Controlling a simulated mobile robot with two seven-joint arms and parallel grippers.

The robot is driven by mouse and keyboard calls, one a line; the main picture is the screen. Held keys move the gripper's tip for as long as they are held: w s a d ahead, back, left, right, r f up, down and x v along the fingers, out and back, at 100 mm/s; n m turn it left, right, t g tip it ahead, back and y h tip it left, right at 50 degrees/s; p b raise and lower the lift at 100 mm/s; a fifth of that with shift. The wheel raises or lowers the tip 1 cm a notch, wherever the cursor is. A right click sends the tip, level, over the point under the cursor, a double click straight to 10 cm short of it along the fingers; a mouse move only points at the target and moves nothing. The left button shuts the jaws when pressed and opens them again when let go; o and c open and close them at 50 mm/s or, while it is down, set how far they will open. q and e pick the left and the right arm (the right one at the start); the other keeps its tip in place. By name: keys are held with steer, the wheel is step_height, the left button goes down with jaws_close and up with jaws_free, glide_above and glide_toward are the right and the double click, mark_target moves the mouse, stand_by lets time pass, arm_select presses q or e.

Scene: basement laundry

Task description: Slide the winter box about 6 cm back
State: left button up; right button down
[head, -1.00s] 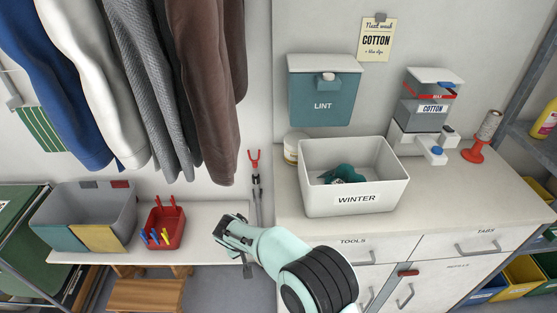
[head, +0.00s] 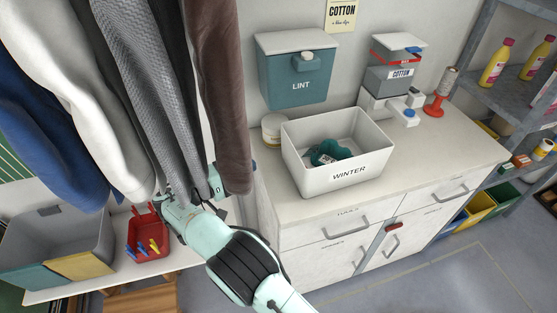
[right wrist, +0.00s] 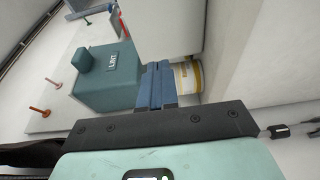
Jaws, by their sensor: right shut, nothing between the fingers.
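The white winter box (head: 345,180), labelled WINTER, stands upright on the counter with a dark teal item (head: 330,152) inside. My right gripper (head: 249,168) is left of the box and apart from it, partly hidden by the hanging sleeves. In the right wrist view, its blue fingers (right wrist: 155,84) are shut and empty. A pale wall, probably the winter box (right wrist: 170,30), lies beyond the fingertips there. My left gripper is not in view.
The counter (head: 420,165) also holds a white tub (head: 274,130) behind the box's left side. A teal LINT bin (head: 298,78) is on the wall behind. Hanging clothes (head: 220,90) crowd my right gripper. A red caddy (head: 149,235) sits on the low bench.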

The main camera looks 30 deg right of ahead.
mark_target(292, 158)
steer(key=d, duration=0.6)
steer(key=shift+w, duration=0.15)
steer(key=shift+s+d, duration=0.95)
steer(key=shift+d, duration=0.15)
steer(key=shift+s+d, duration=0.35)
steer(key=shift+d, duration=0.05)
steer(key=shift+s+d, duration=0.7)
steer(key=shift+d, duration=0.1)
steer(key=shift+w+a, duration=0.25)
